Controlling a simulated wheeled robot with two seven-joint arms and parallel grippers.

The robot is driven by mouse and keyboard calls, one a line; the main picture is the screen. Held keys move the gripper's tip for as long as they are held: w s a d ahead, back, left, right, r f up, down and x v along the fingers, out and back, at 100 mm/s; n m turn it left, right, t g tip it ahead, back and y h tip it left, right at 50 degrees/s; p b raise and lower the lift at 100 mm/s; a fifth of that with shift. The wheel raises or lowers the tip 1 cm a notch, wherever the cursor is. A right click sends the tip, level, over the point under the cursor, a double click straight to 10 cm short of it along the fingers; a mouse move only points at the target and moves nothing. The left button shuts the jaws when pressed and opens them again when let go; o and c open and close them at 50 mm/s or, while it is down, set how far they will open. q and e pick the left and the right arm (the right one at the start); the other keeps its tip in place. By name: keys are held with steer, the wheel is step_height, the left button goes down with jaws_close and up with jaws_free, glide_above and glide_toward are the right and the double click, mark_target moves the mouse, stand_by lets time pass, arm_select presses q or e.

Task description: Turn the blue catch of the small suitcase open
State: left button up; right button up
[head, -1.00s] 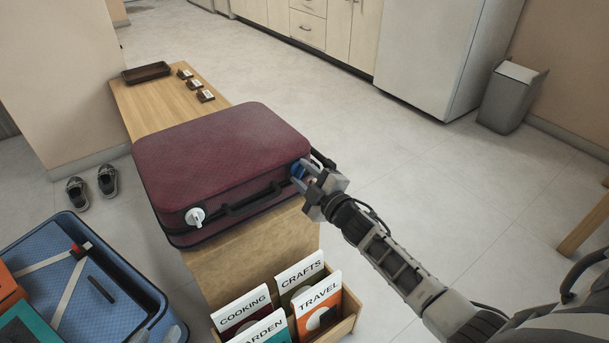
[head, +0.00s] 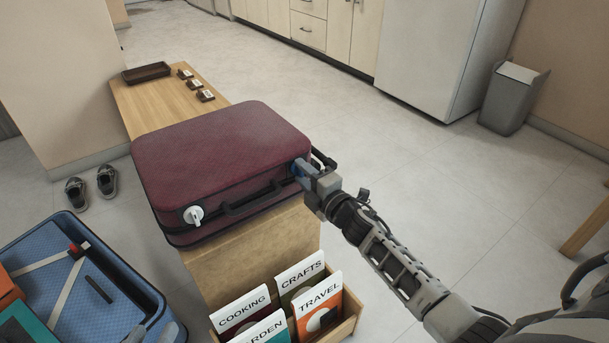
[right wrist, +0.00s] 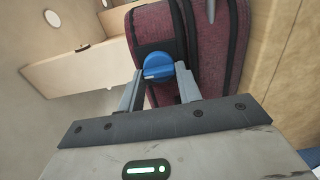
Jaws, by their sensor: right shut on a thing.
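The small dark red suitcase (head: 215,155) lies flat and closed on a wooden bench. The blue catch (right wrist: 158,66) is a round knob with a raised grip bar at the right end of its front side. A white catch (head: 194,215) sits at the left end of that side, with the black handle (head: 250,198) between them. My right gripper (head: 307,174) is at the blue catch and mostly hides it in the head view. In the right wrist view its two fingers (right wrist: 159,76) are closed on either side of the blue catch. My left gripper is not in view.
The wooden bench (head: 165,105) carries a brown tray (head: 147,72) and small labelled blocks at its far end. A box of book-like cards (head: 345,328) stands in front of the suitcase. An open blue suitcase (head: 130,288) is at lower left.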

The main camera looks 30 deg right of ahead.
stand_by(0.3)
arm_select(q)
steer(key=shift+f, duration=0.1)
arm_select(e)
steer(key=o, duration=1)
steer(key=shift+s, duration=0.1)
arm_select(q)
steer(key=f+p, duration=0.1)
steer(key=a+f+g+y+p, duration=0.1)
steer(key=p, duration=0.1)
steer(key=shift+w, duration=0.1)
arm_select(e)
steer(key=s, duration=0.5)
steer(key=s+d, duration=0.1)
steer(key=s, duration=0.4)
steer(key=s+d, duration=0.1)
steer(key=s, duration=0.4)
steer(key=shift+s+d, duration=0.1)
steer(key=shift+s, duration=0.25)
arm_select(q)
steer(key=shift+d, duration=0.1)
arm_select(e)
steer(key=shift+r, duration=0.1)
